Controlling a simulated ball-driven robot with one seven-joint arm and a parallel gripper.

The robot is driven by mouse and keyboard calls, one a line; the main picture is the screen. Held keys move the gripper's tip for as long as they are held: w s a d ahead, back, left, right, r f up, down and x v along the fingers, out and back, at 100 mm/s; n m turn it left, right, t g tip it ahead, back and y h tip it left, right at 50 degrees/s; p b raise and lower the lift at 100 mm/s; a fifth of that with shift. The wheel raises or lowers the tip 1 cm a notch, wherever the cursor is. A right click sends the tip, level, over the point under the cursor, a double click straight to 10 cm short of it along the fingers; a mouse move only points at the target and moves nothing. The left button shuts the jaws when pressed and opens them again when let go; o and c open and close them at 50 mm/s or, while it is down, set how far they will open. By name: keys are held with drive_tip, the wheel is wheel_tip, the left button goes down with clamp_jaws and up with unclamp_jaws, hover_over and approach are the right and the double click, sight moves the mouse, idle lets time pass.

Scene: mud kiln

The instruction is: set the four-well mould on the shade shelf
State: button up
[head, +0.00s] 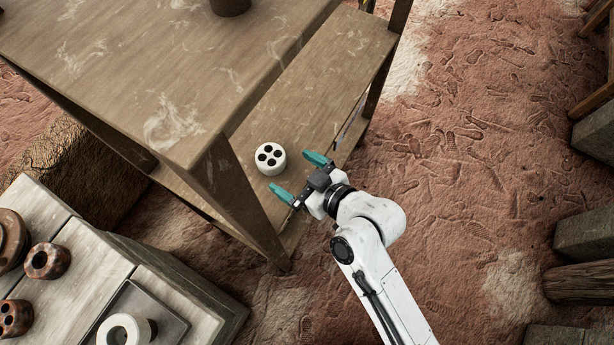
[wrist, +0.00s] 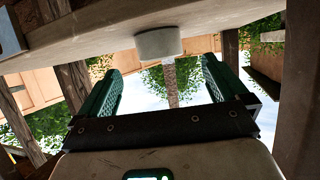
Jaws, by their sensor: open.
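The four-well mould (head: 270,158) is a short white cylinder with dark round wells in its top. It stands upright on the lower wooden shelf (head: 335,62), which runs beneath and beside the higher table top. My gripper (head: 299,176) is open and empty at the shelf's edge, with its teal fingers pointing at the mould. The mould appears just beyond the fingertips and not gripped. In the wrist view, which looks upside down, the mould (wrist: 158,43) shows between and beyond the two fingers, against the shelf (wrist: 105,35).
The high table top (head: 150,60) carries a dark pot (head: 230,5), and its leg (head: 235,190) stands left of the mould. A low bench (head: 75,275) at lower left holds brown ringed pieces and a white ring (head: 124,330). Open reddish ground (head: 470,180) lies to the right.

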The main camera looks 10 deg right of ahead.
drive_tip(key=v, duration=0.3)
drive_tip(key=shift+s+d+r, duration=0.1)
drive_tip(key=shift+d, duration=0.05)
drive_tip(key=shift+d, duration=0.1)
drive_tip(key=s+d+f+m+g+h, duration=0.2)
drive_tip(key=s+d+m+g+h, duration=0.2)
drive_tip(key=s+d, duration=0.5)
drive_tip(key=s+d+f+m+g+h, duration=0.3)
drive_tip(key=s+d, duration=0.6)
drive_tip(key=d, duration=0.5)
drive_tip(key=shift+m+g+h, duration=0.8)
drive_tip(key=shift+g+h, duration=0.2)
drive_tip(key=shift+g, duration=0.1)
drive_tip(key=shift+d+f, duration=0.15)
drive_tip(key=shift+c, duration=0.2)
